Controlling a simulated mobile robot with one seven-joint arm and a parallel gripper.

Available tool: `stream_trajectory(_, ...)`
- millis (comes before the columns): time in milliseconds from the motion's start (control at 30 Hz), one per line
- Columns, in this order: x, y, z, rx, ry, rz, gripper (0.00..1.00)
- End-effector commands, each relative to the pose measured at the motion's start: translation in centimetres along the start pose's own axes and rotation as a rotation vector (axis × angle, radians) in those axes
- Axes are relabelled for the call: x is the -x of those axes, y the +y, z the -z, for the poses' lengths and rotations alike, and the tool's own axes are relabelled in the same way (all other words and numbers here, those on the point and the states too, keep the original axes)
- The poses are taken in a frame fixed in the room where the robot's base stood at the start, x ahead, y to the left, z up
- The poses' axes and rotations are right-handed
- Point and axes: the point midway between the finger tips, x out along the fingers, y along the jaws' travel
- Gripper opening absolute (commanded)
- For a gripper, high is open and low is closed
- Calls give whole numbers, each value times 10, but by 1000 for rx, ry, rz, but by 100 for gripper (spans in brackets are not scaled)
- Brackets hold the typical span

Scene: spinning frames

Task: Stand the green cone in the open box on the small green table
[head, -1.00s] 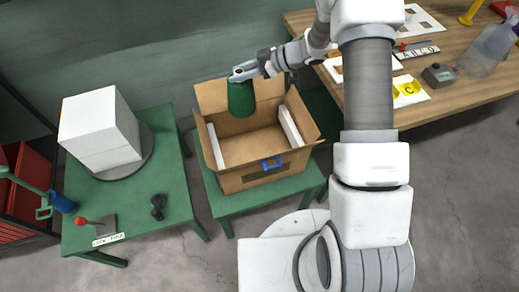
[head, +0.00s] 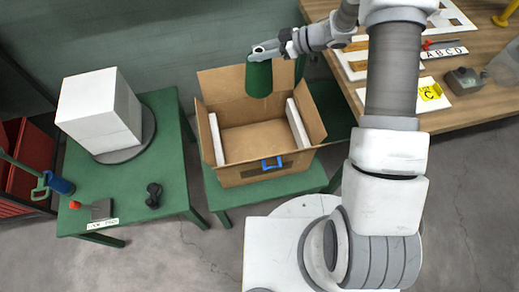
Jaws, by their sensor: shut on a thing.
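The green cone (head: 259,80) hangs from my gripper (head: 264,54), which is shut on its upper end. The cone looks about upright, above the back part of the open box, with its lower end over the opening in this view; its exact height cannot be told. The open cardboard box (head: 241,177) has its flaps spread, white pads along its left and right inner walls, and a blue handle on its front. Its visible floor is bare. It stands on the small green table (head: 222,198). The cone hides part of the box's back flap.
Another green table (head: 177,183) at left bears a white block (head: 98,110) on a grey disc, a dark small object (head: 153,195) and a scraper. A wooden bench (head: 467,112) with cards and tools stands at right. A wall is close behind.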

Motion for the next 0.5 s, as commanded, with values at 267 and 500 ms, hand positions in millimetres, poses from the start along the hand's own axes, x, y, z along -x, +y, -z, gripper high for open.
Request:
stream_trajectory(267, -23, 0, -41, 2, 3, -1, 0)
stream_trajectory(500, -44, 0, -80, 2, 3, -1, 0)
